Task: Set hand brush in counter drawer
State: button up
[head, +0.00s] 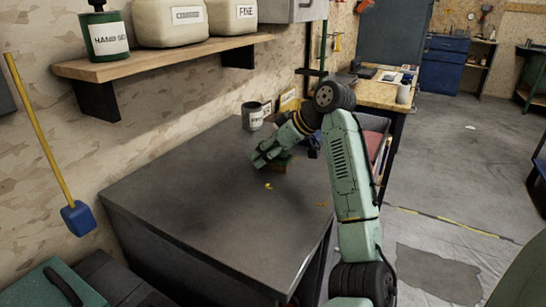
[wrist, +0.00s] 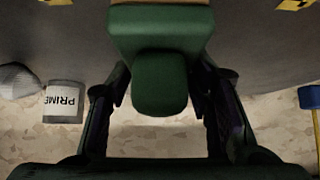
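The green block-shaped piece (wrist: 160,82), which looks like the hand brush, fills the upper middle of the wrist view. Its rounded end points down between my two fingers. In the head view, a small green and yellowish piece of it (head: 283,166) shows at my gripper (head: 265,158), low over the dark counter top (head: 200,200). My gripper (wrist: 160,88) has one finger on each side of the green end. I cannot tell whether the fingers touch it. No counter drawer can be made out; the counter's front is mostly out of sight.
A primer can (head: 252,116) stands at the counter's back, by the wall. A wooden shelf (head: 160,60) with containers hangs above. A grey open-topped box (head: 376,125), reddish inside, is partly hidden behind my arm. The counter's left part is clear. Open floor (head: 470,160) lies right.

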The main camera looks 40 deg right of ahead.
jog(key=c, duration=1)
